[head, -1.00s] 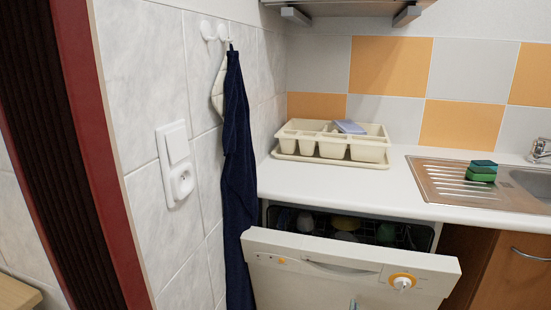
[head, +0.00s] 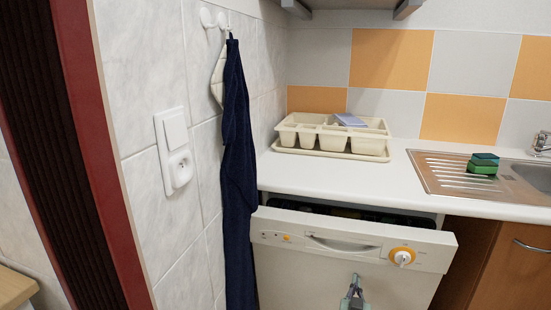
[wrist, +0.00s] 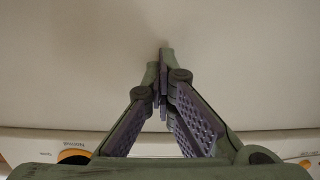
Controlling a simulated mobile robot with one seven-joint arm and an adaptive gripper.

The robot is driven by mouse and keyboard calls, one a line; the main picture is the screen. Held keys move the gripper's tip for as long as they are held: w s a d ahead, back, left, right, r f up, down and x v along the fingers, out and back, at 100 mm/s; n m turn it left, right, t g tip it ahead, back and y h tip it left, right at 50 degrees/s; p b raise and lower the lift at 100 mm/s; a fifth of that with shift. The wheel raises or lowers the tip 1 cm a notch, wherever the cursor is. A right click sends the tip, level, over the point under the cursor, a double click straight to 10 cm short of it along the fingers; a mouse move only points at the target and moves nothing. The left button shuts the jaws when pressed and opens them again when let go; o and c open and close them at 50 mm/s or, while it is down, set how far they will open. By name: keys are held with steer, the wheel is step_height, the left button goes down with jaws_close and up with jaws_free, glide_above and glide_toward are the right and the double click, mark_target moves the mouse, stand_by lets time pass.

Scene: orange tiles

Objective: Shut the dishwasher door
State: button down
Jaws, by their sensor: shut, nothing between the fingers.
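The white dishwasher door (head: 340,268) stands slightly ajar under the counter, tilted outward at its top. A narrow dark gap above its control panel shows part of the rack inside. My gripper (head: 354,283) is shut and empty in front of the door, below the panel handle. In the wrist view the shut fingertips (wrist: 163,52) point at the plain door face (wrist: 70,65), very near it; I cannot tell if they touch. The panel with its orange-ringed knob shows along the bottom of that view.
The white counter (head: 300,178) carries a cream cutlery tray (head: 335,155) and a steel sink (head: 450,184) with green sponges (head: 483,165). A dark blue towel (head: 239,170) hangs beside the door's left edge. A wooden cabinet (head: 515,270) stands to the right.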

steer(key=shift+b+x, duration=1.4)
steer(key=shift+x, duration=1.35)
steer(key=p+v, duration=0.2)
steer(key=v, duration=0.6)
steer(key=shift+s+f, duration=0.1)
steer(key=shift+s, duration=0.05)
